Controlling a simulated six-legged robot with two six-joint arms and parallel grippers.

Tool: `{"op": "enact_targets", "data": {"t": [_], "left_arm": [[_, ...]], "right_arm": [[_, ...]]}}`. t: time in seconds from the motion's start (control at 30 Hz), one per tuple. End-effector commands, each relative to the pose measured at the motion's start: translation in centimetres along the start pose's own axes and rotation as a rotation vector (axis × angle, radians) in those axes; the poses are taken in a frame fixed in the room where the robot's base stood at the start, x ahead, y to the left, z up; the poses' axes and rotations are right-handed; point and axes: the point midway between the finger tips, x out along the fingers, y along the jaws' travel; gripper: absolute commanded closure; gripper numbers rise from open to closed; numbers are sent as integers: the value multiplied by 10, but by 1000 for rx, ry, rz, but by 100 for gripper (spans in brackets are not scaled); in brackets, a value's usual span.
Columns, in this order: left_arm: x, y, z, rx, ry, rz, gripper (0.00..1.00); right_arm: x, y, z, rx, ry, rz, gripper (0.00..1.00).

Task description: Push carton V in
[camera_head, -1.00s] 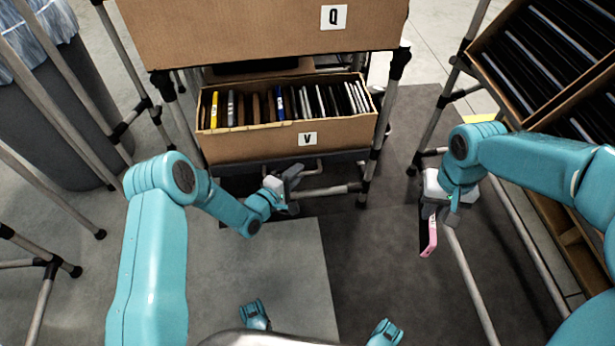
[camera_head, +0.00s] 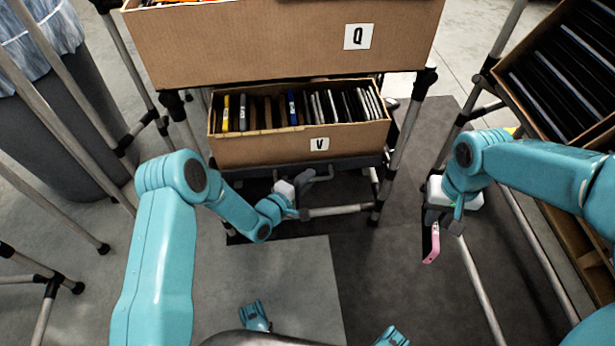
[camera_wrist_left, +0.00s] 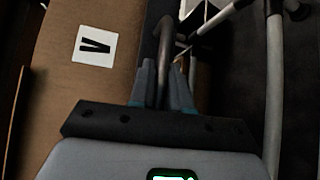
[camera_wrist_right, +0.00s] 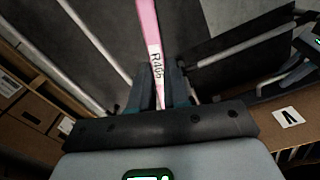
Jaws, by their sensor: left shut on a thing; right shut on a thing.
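Carton V (camera_head: 265,150) is an open brown box of upright thin cases. It sits tilted on a rack shelf below carton Q (camera_head: 245,52), its rear part under Q and its front sticking out. Its V label shows in the left wrist view (camera_wrist_left: 94,46). My left gripper (camera_head: 303,186) is just below carton V's front, shut on a dark bent handle (camera_wrist_left: 163,45) by the shelf. My right gripper (camera_head: 435,216) is off to the right, shut on a thin pink labelled strip (camera_wrist_right: 150,40) that hangs down. The handle's attachment is hard to see.
Rack posts (camera_head: 402,135) stand either side of carton V. Another rack with a tilted carton of dark cases (camera_head: 565,60) is at the right. A large grey bin (camera_head: 65,120) stands at the left behind bare poles.

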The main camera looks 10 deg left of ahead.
Motion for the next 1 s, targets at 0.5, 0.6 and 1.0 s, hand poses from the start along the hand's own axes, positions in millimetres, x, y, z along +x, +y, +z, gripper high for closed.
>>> {"op": "enact_targets", "data": {"t": [0.5, 0.6, 1.0], "left_arm": [[4, 5, -4, 6, 13, 13, 64], [4, 5, -4, 5, 12, 12, 64], [-1, 4, -9, 3, 11, 7, 64]], "right_arm": [[0, 3, 0, 0, 1, 0, 100], [0, 2, -1, 0, 1, 0, 100], [-1, 2, -1, 0, 1, 0, 100]]}}
